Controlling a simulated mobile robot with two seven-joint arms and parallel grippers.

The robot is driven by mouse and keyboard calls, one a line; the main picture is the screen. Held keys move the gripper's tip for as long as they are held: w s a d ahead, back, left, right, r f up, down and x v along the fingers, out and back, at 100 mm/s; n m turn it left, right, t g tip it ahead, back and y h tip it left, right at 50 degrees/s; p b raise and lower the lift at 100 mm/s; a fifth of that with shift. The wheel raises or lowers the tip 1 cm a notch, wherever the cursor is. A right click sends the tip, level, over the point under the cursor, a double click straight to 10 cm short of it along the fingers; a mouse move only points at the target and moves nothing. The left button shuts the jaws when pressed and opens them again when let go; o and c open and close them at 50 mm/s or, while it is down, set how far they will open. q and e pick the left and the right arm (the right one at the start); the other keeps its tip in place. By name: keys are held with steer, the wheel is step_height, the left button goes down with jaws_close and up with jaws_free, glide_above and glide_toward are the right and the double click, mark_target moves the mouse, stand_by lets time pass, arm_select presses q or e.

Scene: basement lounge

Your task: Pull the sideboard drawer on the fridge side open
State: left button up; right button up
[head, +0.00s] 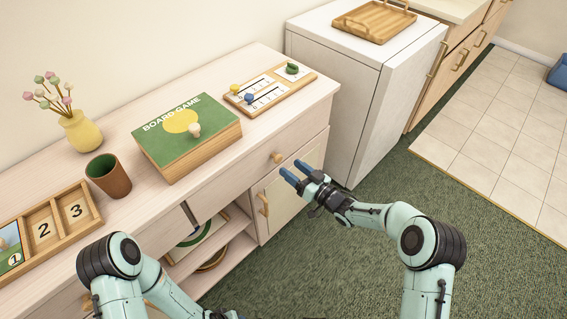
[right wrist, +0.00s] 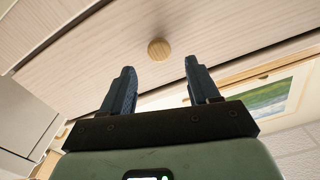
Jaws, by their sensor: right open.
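The sideboard (head: 110,135) stands along the wall. Its drawer (head: 236,180) on the fridge side looks shut, with a round wooden knob (head: 277,157). The white fridge (head: 345,95) stands just beyond that end. My right gripper (head: 292,174) is open and empty, in front of the drawer and close to the knob. In the right wrist view, the knob (right wrist: 159,49) lies ahead of the fingertips, in the gap between the two fingers of my gripper (right wrist: 160,68), apart from both. My left arm reaches down at the bottom left; its gripper is not clearly seen.
On the sideboard top are a board game box (head: 188,150), a sliding-bead board (head: 268,90), a brown cup (head: 108,177), a yellow vase (head: 82,132) and a numbered tray (head: 60,222). Below the drawer is a cupboard door (head: 290,195). Green carpet (head: 340,265) lies open in front.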

mark_target(280, 159)
steer(key=x, duration=0.5)
steer(key=shift+b, duration=0.3)
steer(key=shift+s+d, duration=0.1)
jaws_close()
